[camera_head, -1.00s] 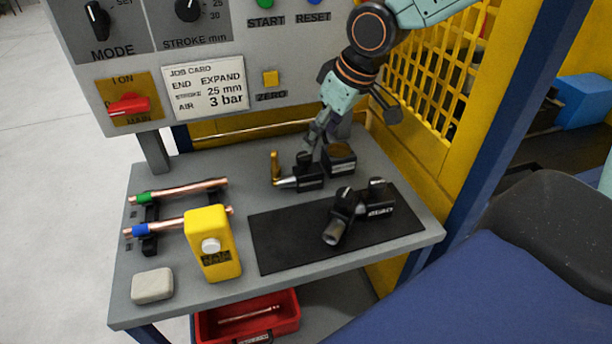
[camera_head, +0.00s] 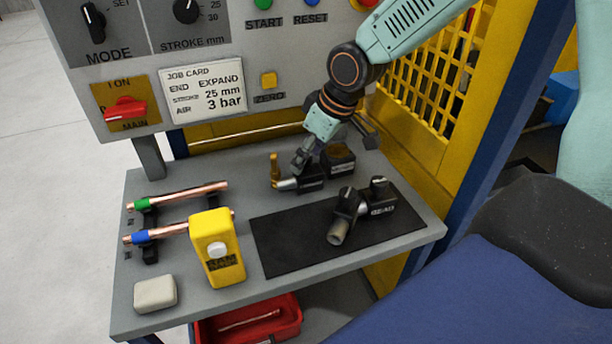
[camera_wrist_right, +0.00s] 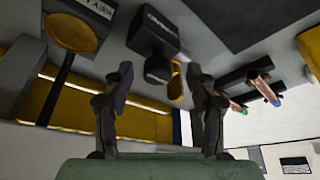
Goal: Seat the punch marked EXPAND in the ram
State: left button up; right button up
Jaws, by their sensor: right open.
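The black piece (camera_wrist_right: 153,30) shows white lettering in the right wrist view, too turned and dark for me to read surely. My right gripper (camera_head: 299,163) is open just above this piece; its empty fingers (camera_wrist_right: 160,82) stand apart in the wrist view. Two more black and silver pieces sit on the black mat: one lies with its hollow end forward (camera_head: 341,228), the other carries a label (camera_head: 381,209). My left gripper is out of view.
A black block with a gold top (camera_head: 338,157) stands close right of my right gripper. A yellow box (camera_head: 217,248), a rack of copper tubes (camera_head: 190,193) and a pale block (camera_head: 155,293) are on the left. The control panel (camera_head: 228,60) rises behind. The mat's left part is clear.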

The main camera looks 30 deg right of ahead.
jog(key=shift+w+d+f, duration=0.15)
jog(key=shift+w+f, duration=0.05)
jog(key=shift+f, duration=0.45)
jog(key=shift+c, duration=0.4)
jog(key=shift+a+r, duration=0.1)
jog(key=shift+a, duration=0.1)
jog(key=c, duration=0.3)
jog(key=shift+d, duration=0.15)
jog(key=c, duration=0.4)
grip_shut()
